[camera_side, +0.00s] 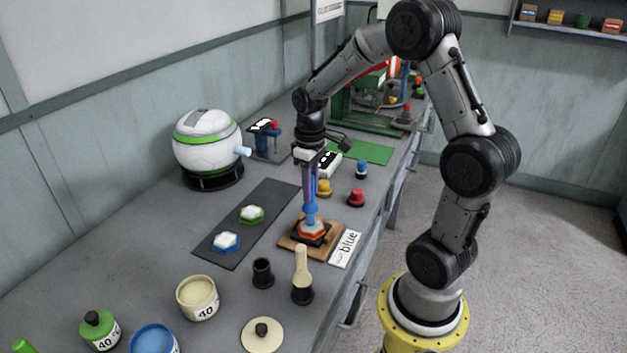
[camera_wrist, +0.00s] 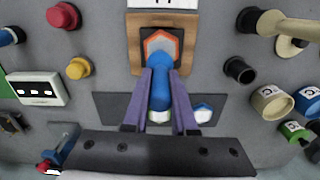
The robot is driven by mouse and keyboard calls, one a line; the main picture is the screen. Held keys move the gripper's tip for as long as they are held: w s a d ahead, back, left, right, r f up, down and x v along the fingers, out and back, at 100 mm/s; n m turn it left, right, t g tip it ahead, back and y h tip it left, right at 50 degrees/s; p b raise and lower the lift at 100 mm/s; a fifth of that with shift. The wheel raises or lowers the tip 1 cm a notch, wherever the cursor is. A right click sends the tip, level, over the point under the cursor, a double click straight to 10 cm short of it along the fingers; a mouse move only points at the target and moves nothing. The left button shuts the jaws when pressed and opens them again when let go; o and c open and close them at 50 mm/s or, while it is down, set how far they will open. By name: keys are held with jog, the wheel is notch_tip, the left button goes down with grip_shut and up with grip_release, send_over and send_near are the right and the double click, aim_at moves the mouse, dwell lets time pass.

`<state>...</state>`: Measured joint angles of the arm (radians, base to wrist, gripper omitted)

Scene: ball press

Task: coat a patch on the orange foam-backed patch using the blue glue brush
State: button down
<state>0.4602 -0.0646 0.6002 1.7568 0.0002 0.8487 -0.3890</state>
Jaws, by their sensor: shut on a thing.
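My gripper (camera_side: 309,188) is shut on the blue glue brush (camera_side: 311,214) and holds it upright, bristle end down. The brush (camera_wrist: 160,92) shows between the two purple fingers in the wrist view. The orange foam-backed patch (camera_side: 313,236), a hexagon with an orange rim, lies on a wooden board (camera_side: 286,243). The brush's lower end is over the middle of the patch and appears to meet it; exact contact is hard to tell. In the wrist view the brush covers part of the patch (camera_wrist: 147,42), whose top looks bluish-grey.
A dark mat (camera_side: 267,195) left of the board holds a blue-edged patch (camera_side: 226,241) and a green-edged patch (camera_side: 252,214). A cream brush (camera_side: 302,266), black cup (camera_side: 262,273) and cream tin (camera_side: 197,298) stand in front. Knobs stand behind.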

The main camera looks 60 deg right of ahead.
notch_tip(320, 180, up, 8)
jog(key=d, duration=0.2)
jog(key=shift+s+d, duration=0.25)
jog(key=shift+d, duration=0.1)
dwell(2.5)
